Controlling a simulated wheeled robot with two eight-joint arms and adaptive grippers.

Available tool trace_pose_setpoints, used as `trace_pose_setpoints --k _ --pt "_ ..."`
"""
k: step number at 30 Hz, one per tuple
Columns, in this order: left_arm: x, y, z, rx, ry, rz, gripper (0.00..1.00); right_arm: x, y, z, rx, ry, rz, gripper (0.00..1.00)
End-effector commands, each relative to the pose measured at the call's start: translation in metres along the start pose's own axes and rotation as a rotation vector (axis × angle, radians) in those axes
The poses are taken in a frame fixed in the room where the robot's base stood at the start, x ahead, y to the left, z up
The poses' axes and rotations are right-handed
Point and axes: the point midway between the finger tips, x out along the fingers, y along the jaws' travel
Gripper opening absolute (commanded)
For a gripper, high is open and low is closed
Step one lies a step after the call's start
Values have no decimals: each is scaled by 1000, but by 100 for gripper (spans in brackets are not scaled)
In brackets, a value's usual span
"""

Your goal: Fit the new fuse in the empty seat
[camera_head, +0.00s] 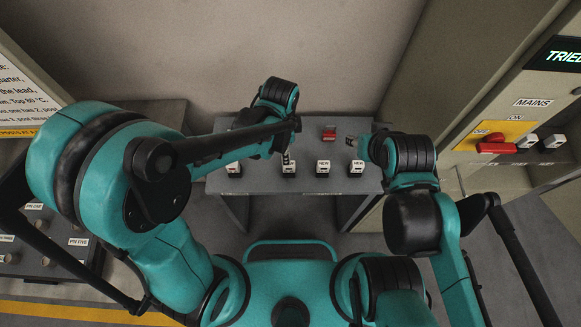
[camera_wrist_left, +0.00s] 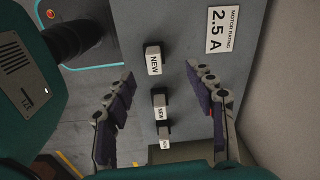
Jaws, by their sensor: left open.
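Several white fuses marked NEW stand in a row along the front of a grey bench; one (camera_head: 234,169) is at the left, others (camera_head: 323,168) (camera_head: 356,168) to the right. My left gripper (camera_head: 287,157) is over the fuse second from left (camera_head: 289,170). In the left wrist view the open left gripper (camera_wrist_left: 160,72) has its fingers spread to either side of the line of fuses, the nearest fuse (camera_wrist_left: 153,62) showing between the fingertips. I cannot tell the exact height gap. My right gripper (camera_head: 353,141) is near the bench's right rear; its jaws are too small to judge. I cannot make out the empty seat.
A red object (camera_head: 329,135) lies at the back of the grey bench (camera_head: 260,185). A motor rating plate reading 2.5 A (camera_wrist_left: 223,30) is on the bench. A mains panel with a red handle (camera_head: 496,148) stands right; a pin panel (camera_head: 40,240) is left.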

Motion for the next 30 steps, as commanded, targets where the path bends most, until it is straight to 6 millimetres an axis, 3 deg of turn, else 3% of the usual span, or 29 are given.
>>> trace_pose_setpoints --k 6,20,30 --pt "10 4 -12 103 -18 35 55 -5 0 -4 0 0 0 40" --pt "14 4 -12 107 -19 37 55 -3 0 -2 0 0 0 40" --pt "47 6 -11 106 -19 37 55 18 0 13 0 0 0 40"
